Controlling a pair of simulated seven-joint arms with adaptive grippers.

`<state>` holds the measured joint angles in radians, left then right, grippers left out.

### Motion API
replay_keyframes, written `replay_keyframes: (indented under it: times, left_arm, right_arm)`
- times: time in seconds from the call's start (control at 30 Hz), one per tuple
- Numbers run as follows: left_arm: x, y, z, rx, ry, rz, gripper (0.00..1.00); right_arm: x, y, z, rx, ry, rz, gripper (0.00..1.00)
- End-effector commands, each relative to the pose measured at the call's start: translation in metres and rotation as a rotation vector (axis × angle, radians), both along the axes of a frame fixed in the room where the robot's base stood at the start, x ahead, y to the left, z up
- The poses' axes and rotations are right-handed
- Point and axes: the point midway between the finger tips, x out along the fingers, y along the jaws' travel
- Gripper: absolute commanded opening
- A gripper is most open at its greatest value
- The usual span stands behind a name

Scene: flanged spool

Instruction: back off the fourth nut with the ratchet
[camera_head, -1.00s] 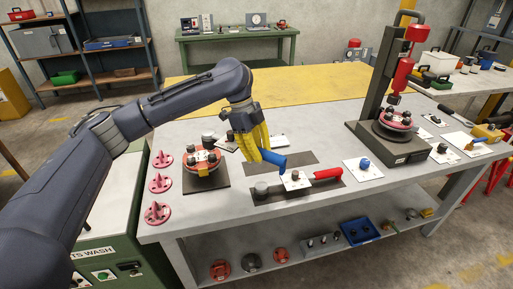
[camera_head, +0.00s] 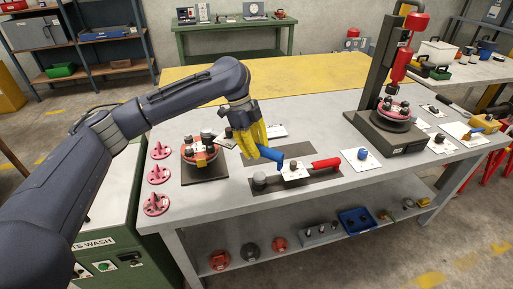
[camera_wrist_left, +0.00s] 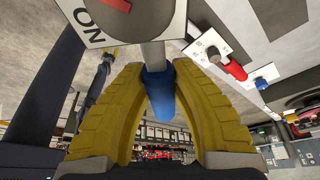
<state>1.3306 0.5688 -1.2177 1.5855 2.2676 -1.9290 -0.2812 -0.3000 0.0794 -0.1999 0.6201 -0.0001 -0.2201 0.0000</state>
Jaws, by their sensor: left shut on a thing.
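The flanged spool (camera_head: 199,156) is a red-rimmed round part with dark nuts on top, standing on a dark square plate at the left of the table. The handle slants down to the right in the head view.
A dark press stand (camera_head: 385,135) with another red round part stands at the right. The yellow mat (camera_head: 265,85) behind is clear.

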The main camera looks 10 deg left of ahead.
Motion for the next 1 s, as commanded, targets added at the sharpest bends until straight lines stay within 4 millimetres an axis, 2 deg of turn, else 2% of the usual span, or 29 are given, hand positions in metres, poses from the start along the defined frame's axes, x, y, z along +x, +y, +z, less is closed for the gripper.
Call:
replay_keyframes:
  times: [1.0]
  left_arm:
    - [0.0,0.0,-0.03,-0.001,-0.001,0.0,0.0]
  right_arm:
    - [0.0,-0.001,0.0,-0.001,0.0,0.0,0.44]
